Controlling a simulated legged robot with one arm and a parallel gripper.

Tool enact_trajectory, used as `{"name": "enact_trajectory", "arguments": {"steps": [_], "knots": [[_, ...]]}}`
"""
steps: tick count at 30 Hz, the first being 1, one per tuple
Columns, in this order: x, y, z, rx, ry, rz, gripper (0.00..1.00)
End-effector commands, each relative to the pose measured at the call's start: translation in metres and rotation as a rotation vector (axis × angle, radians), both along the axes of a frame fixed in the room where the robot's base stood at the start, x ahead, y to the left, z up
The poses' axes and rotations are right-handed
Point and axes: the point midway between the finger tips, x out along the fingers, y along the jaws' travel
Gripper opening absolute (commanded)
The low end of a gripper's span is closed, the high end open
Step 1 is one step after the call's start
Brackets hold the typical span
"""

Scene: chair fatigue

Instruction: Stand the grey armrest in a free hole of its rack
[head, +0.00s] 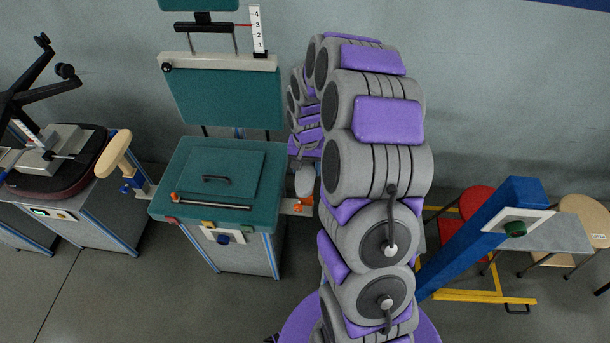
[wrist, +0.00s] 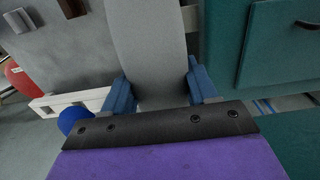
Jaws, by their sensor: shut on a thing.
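The grey armrest (wrist: 150,45) is a long, smooth, pale grey piece between the two blue fingers of my gripper (wrist: 160,92) in the wrist view. The fingers are shut on its sides, and its far end runs out of the top of that view. In the head view my gripper (head: 304,152) is partly hidden behind my own arm. A grey rounded end of the armrest (head: 305,181) shows just below it, close to orange parts at the teal station's right side. I cannot make out the rack or a free hole for certain.
The teal station (head: 170,200) stands just left of my gripper. A tan armrest (head: 120,150) is at its left side. A slanted blue post (head: 480,240), a red stool (head: 470,200) and a grey table (head: 560,235) are at right. A blue knob (wrist: 73,120) shows in the wrist view.

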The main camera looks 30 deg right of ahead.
Motion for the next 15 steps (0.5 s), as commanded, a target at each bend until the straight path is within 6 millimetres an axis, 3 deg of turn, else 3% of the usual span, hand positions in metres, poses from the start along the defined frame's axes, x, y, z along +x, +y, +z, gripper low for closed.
{"name": "enact_trajectory", "arguments": {"steps": [15], "knots": [[0.0,0.0,0.017,-0.001,-0.001,0.0,0.31]]}}
